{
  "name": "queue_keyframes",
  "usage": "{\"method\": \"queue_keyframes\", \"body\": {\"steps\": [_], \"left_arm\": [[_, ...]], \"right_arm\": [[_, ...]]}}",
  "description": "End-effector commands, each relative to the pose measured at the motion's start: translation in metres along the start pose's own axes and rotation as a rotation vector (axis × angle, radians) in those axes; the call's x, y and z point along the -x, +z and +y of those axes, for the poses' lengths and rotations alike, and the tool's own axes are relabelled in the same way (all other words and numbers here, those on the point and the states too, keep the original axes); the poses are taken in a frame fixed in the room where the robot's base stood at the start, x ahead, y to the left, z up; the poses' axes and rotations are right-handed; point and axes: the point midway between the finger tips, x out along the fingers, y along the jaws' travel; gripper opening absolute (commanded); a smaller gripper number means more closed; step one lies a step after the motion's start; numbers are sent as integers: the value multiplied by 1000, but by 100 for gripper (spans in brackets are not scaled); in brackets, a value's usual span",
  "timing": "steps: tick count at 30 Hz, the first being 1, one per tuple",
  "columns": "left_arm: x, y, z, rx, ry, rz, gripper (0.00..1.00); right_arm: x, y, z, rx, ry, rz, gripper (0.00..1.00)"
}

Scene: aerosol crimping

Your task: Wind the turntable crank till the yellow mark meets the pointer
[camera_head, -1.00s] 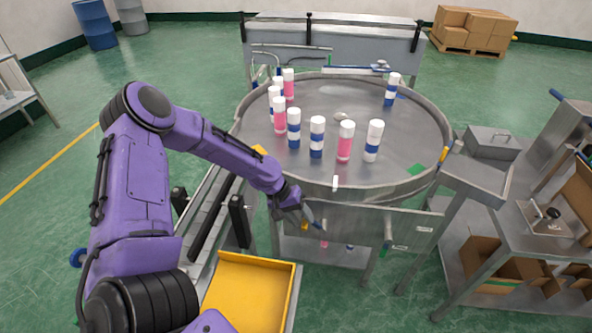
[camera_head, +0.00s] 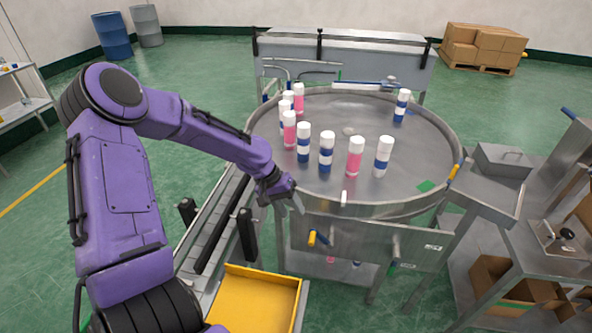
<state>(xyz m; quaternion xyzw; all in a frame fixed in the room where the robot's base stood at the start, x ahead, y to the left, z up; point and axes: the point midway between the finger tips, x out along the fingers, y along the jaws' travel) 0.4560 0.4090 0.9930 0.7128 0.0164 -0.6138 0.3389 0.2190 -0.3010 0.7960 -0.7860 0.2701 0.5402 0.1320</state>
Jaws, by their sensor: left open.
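The round steel turntable (camera_head: 400,165) fills the middle of the view and carries several white-capped cans with pink or blue bands. A small white upright piece (camera_head: 344,199), which looks like the pointer, stands at its front rim. A yellow crank knob (camera_head: 312,238) sticks out from the steel panel below the rim. A yellow strip (camera_head: 453,172) shows at the right rim; I cannot tell whether it is the yellow mark. My left gripper (camera_head: 290,206) is open and empty, above and left of the knob and apart from it. My right gripper is out of view.
A yellow tray (camera_head: 254,297) and a conveyor rail stand at the lower left, under my left arm. A steel bench (camera_head: 478,234) with cardboard boxes is at the right. A grey machine (camera_head: 340,52) stands behind the turntable.

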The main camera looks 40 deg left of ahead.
Motion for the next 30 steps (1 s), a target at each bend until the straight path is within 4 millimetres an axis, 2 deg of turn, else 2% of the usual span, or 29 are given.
{"method": "queue_keyframes", "body": {"steps": [2, 4, 5, 8, 9, 12, 13, 15, 18, 19, 23, 30], "left_arm": [[8, 3, 11, -120, -115, -6, 45], [10, 12, 18, -394, -293, -24, 45], [11, 15, 21, -581, -378, -43, 45], [6, 27, 33, -1365, -627, -201, 45], [2, 32, 39, -1677, -683, -293, 45], [-11, 46, 50, -2336, -712, -528, 45], [-15, 51, 53, -2492, -696, -584, 45], [-22, 58, 58, -2774, -642, -668, 45], [-25, 58, 63, -2993, -602, -726, 45], [-26, 58, 64, 2971, 585, 723, 45], [-34, 55, 59, 2927, 558, 726, 45], [-80, 36, 35, 2928, 560, 729, 45]], "right_arm": [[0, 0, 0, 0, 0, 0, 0], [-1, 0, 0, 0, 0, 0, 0], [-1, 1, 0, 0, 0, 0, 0], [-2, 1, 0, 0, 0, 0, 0], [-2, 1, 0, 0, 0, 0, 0], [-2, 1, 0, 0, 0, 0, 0], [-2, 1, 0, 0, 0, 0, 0], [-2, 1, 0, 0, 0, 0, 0], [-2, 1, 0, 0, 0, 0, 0], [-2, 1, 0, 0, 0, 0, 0], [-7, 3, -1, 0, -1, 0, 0], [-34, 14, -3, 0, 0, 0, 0]]}}
